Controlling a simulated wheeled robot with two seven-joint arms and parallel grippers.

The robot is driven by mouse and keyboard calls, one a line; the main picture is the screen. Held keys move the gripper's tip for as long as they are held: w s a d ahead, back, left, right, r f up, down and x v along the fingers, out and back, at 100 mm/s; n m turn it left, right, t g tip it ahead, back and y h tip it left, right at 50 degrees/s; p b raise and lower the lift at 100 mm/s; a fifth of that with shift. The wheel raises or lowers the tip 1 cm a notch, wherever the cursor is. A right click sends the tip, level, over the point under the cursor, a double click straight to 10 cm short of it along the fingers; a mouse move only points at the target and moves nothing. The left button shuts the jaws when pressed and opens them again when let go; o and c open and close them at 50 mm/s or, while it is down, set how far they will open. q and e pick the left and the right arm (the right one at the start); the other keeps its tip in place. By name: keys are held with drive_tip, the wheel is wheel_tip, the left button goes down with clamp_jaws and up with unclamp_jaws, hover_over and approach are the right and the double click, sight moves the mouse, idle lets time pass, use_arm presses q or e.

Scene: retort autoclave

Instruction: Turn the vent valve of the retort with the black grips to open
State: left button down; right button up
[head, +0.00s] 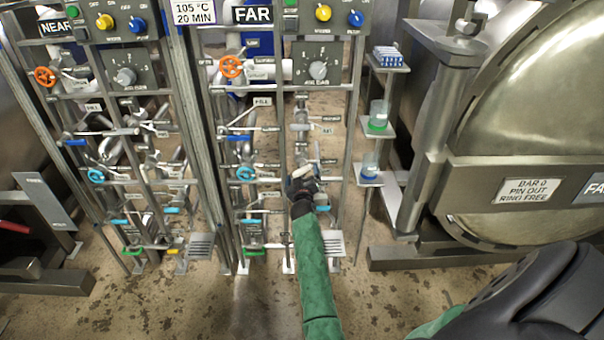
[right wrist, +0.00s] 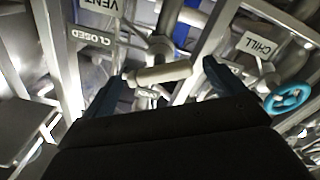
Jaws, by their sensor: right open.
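My right gripper (head: 302,184) is at the panel marked FAR, low on its right-hand pipe column. It is open. In the right wrist view its two dark fingers (right wrist: 163,80) stand on either side of a pale beige lever handle (right wrist: 163,74), which lies nearly crosswise between them on a metal stem. VENT (right wrist: 100,6) and CLOSED (right wrist: 92,38) labels show upside down beside this handle. In the head view the handle is mostly covered by the gripper. I cannot make out black grips on a retort. My left gripper is out of view.
The NEAR panel (head: 125,78) stands left, with similar pipes. A blue handwheel (head: 244,174) sits left of my gripper, beside other levers. A shelf post with cups (head: 378,115) stands to the right. The large retort door (head: 540,90) fills the far right.

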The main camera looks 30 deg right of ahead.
sight(302, 173)
drive_tip(key=v, duration=0.4)
drive_tip(key=shift+b, duration=0.3)
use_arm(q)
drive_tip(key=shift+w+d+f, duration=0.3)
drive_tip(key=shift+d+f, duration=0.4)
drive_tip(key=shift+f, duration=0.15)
use_arm(e)
drive_tip(key=shift+v, duration=0.85)
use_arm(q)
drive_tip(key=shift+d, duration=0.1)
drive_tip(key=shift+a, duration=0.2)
